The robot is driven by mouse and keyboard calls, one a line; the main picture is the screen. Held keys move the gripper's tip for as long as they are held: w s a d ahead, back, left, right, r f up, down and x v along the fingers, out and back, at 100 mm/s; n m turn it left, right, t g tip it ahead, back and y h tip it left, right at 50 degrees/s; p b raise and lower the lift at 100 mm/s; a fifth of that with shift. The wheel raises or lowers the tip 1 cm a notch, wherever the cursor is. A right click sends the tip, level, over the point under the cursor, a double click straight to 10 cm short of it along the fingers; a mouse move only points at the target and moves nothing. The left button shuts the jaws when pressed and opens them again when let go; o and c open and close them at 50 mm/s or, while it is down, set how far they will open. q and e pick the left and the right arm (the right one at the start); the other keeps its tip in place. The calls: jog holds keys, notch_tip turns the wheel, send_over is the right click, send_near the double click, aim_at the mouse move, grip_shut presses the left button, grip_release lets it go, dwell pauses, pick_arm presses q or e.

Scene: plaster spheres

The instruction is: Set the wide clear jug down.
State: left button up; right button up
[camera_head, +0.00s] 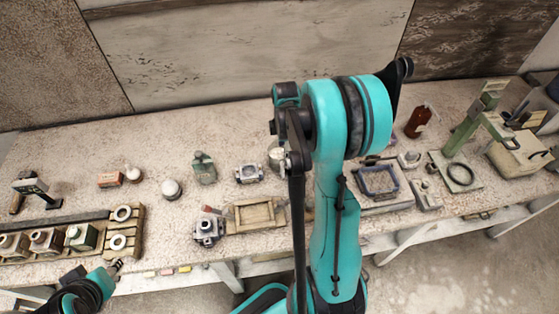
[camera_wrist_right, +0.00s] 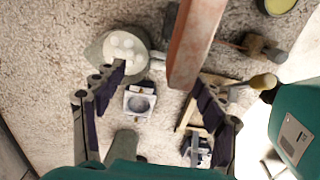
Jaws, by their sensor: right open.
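A pale, greyish round vessel (camera_wrist_right: 122,48) with a small projection on its side, apparently the wide clear jug, stands on the table in the right wrist view. In the head view its edge (camera_head: 277,156) shows just left of my right arm, which hides part of it. My right gripper (camera_wrist_right: 160,82) is open, its fingers spread and nothing between them held. The vessel is beyond the left-hand finger, whose tip overlaps its lower edge in the picture; contact cannot be told. My left gripper (camera_head: 116,266) is low at the table's front left, apart from the vessel; its jaws are too small to judge.
A reddish-brown bar (camera_wrist_right: 197,40) crosses the upper right wrist view. A metal box (camera_head: 248,173), a green bottle (camera_head: 204,168) and a wooden tray (camera_head: 240,217) stand near the vessel. A blue-rimmed tray (camera_head: 378,194) lies right of my arm. Bare table shows toward the back left.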

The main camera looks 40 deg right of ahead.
aim_at(282, 165)
jog(key=f, duration=0.2)
jog(key=f+b, duration=0.1)
jog(key=f, duration=0.1)
jog(key=a+f+b, duration=0.1)
jog(key=f, duration=0.2)
jog(key=shift+f, duration=0.1)
grip_shut()
